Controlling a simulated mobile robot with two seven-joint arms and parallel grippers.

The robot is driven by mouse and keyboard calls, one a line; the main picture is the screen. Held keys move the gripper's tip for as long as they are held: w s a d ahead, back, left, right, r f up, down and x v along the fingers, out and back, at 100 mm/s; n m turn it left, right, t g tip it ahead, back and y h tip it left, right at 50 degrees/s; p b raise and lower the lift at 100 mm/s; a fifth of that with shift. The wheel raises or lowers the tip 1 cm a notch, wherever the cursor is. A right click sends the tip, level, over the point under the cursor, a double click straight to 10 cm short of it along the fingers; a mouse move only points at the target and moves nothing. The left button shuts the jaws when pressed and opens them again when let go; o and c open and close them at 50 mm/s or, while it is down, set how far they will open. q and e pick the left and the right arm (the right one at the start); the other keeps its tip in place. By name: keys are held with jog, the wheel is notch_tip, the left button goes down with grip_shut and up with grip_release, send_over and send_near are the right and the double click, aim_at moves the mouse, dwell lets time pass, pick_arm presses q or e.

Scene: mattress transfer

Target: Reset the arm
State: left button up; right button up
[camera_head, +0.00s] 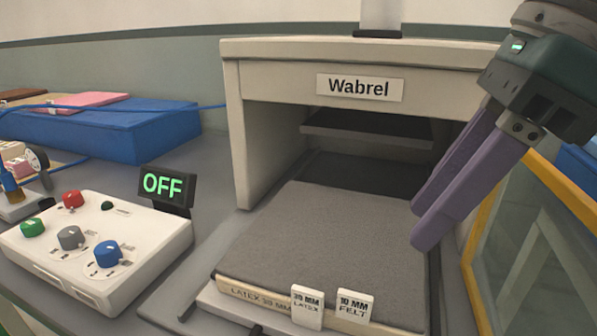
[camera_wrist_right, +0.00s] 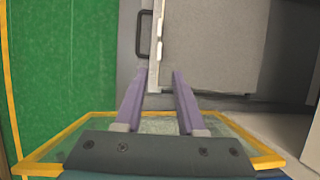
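My right gripper (camera_head: 420,226) hangs in from the upper right in the head view, over the right edge of the grey felt mattress piece (camera_head: 320,235). Its two purple fingers are apart with nothing between them. In the right wrist view the open fingers (camera_wrist_right: 160,75) point toward the side of the tray that holds the mattress piece (camera_wrist_right: 215,50). I cannot tell whether the fingers touch anything. My left gripper is not in view.
A press labelled Wabrel (camera_head: 360,87) stands behind the mattress piece. A yellow-framed clear guard (camera_head: 480,275) is close by the right gripper. A control box (camera_head: 90,245) and an OFF display (camera_head: 163,186) stand left.

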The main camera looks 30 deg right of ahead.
jog(key=shift+s+d+r, duration=0.1)
jog(key=shift+s+r, duration=0.05)
jog(key=shift+r, duration=0.25)
